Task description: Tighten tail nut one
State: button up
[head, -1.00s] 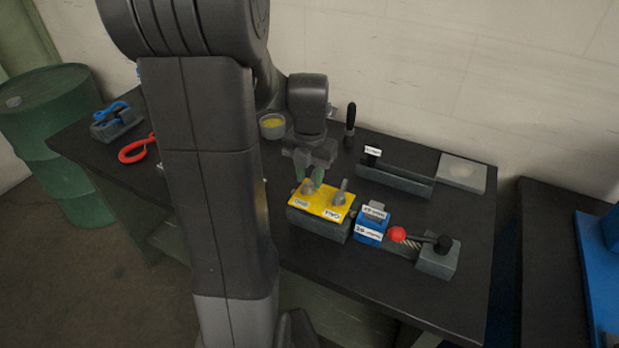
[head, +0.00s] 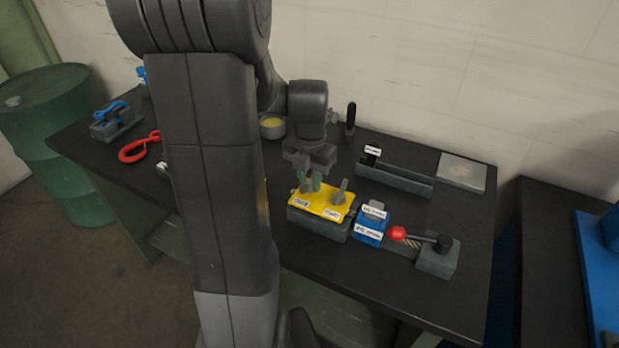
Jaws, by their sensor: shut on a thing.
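A yellow plate (head: 322,206) lies on top of a grey block on the dark bench, with two grey knob-like pieces standing on it and small white labels too small to read. My gripper (head: 310,181) points down at the left grey knob (head: 307,188) and is shut on it, its green-tipped fingers at the knob's sides. The fingers hide part of that knob. The right grey knob (head: 341,191) stands free, a little right of my fingers. I cannot read which one is labelled tail nut one.
To the right stand a blue block (head: 369,232) with white labels and a red-ball lever (head: 398,233) on a grey base. Behind is a long grey tray (head: 395,182) beside an upright black handle (head: 351,115). A red ring-like tool (head: 136,150) lies at left.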

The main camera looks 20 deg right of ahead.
jog(key=m, duration=0.6)
jog(key=shift+m, duration=0.3)
jog(key=m, duration=1.3)
jog(key=shift+r+m, duration=0.1)
jog(key=shift+m, duration=0.2)
jog(key=m, duration=0.6)
jog(key=shift+w, duration=0.1)
jog(key=m, duration=0.7)
jog(key=shift+m, duration=0.3)
jog(key=m, duration=1.2)
jog(key=shift+m, duration=0.3)
jog(key=m, duration=0.6)
jog(key=shift+m, duration=0.4)
dwell(0.3)
